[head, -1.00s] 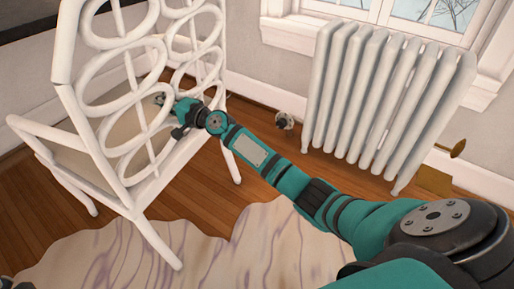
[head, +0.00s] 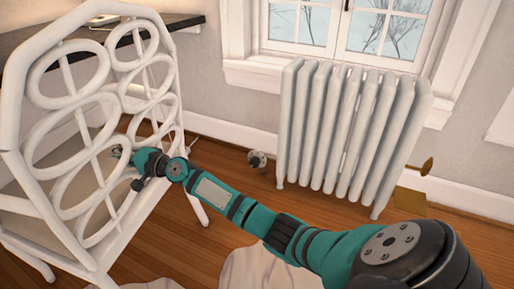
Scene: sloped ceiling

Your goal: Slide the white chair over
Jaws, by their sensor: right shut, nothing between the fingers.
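The white chair (head: 12,130) stands at the left of the head view. Its back is made of white looped rings and faces me, and part of its left side runs out of the frame. My right arm reaches in from the lower right. My right gripper (head: 118,151) is at the chair back, among the rings, with its fingertips shut and nothing between them. I cannot tell whether it touches a ring. My left gripper is not in view.
A dark desk (head: 62,47) with a small item on it stands behind the chair. A white radiator (head: 350,130) stands under the window. A pale marbled rug (head: 255,268) lies in front on the wooden floor (head: 215,225). Open floor lies between chair and radiator.

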